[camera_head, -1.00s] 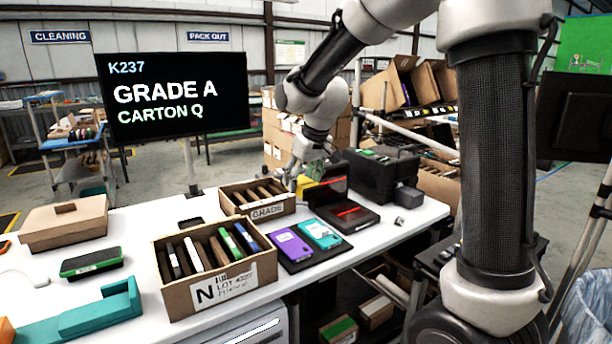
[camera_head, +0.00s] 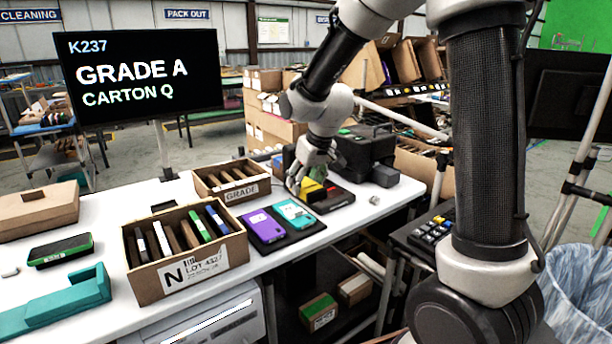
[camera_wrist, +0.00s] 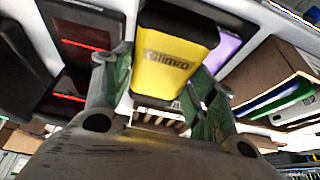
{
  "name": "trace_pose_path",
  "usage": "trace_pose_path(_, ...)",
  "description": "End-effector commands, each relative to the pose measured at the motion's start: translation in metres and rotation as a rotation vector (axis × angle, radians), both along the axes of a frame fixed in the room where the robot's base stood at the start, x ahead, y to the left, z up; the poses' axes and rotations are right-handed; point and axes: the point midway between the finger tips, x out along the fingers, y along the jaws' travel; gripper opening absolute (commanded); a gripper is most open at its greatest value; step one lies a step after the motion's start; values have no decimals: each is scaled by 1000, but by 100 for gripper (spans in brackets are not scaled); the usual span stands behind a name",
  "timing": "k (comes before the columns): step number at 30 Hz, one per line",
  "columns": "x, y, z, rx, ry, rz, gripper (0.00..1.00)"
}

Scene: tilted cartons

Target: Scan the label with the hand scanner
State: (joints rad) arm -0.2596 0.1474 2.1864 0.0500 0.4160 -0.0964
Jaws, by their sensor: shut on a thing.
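My gripper (camera_head: 312,178) is over the right part of the white table. A carton marked N (camera_head: 144,288) bears a white printed label (camera_head: 195,267). A smaller carton marked GRADE (camera_head: 209,192) stands behind it. Which label is meant is unclear. The scanner's front end is hard to make out.
A purple device (camera_head: 263,226) and a teal device (camera_head: 294,213) lie on a dark mat right of the N carton. A screen (camera_head: 140,80) reads K237, GRADE A, CARTON Q. A black machine (camera_head: 366,155) stands behind my gripper. A teal holder (camera_head: 70,305) is front left.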

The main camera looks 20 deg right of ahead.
Motion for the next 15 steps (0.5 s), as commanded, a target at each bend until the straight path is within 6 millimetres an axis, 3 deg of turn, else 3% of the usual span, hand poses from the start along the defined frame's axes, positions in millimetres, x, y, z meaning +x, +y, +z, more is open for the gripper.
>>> trace_pose_path(8,1,0,2,1,-2,0,38)
trace_pose_path(15,1,0,26,1,-4,0,38)
